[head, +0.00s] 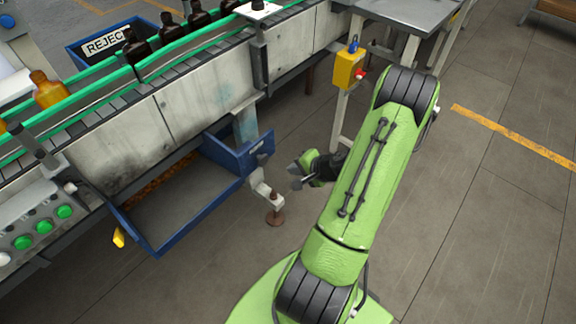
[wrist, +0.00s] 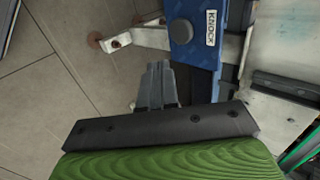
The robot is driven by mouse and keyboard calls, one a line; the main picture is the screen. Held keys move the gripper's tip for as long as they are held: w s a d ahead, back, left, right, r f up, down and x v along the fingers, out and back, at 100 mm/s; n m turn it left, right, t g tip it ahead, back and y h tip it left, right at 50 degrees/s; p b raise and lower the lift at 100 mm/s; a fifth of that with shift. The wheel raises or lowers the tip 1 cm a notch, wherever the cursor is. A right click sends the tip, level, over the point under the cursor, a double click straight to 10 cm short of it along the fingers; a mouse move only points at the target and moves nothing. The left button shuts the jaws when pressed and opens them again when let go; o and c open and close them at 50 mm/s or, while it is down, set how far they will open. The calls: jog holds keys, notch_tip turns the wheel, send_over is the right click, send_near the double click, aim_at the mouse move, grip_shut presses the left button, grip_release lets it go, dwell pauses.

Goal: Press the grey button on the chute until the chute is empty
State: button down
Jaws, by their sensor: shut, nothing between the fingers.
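The chute (head: 185,215) is a blue open-topped tray sloping out from under the conveyor.
A grey bracket with a brown foot (head: 272,205) stands between the chute and my gripper. The conveyor carries dark bottles (head: 170,28) and an amber bottle (head: 47,90). A REJECT bin (head: 105,43) is behind. A yellow box (head: 348,68) hangs on a table leg. Floor at right is clear.

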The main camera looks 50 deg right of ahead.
aim_at(265, 160)
jog(key=shift+w+a+f+b, duration=0.1)
jog(key=shift+w+f+b, duration=0.2)
jog(key=shift+w+f, duration=0.95)
jog(key=shift+w+f+b, duration=0.35)
jog(key=shift+w+f, duration=0.15)
jog(key=shift+w, duration=1.5)
jog(key=shift+w+a+f+b, duration=0.1)
jog(key=shift+w+f+b, duration=0.2)
jog(key=shift+w+f, duration=0.95)
jog(key=shift+w+r, duration=0.35)
jog(key=shift+w, duration=0.95)
jog(key=shift+r, duration=0.1)
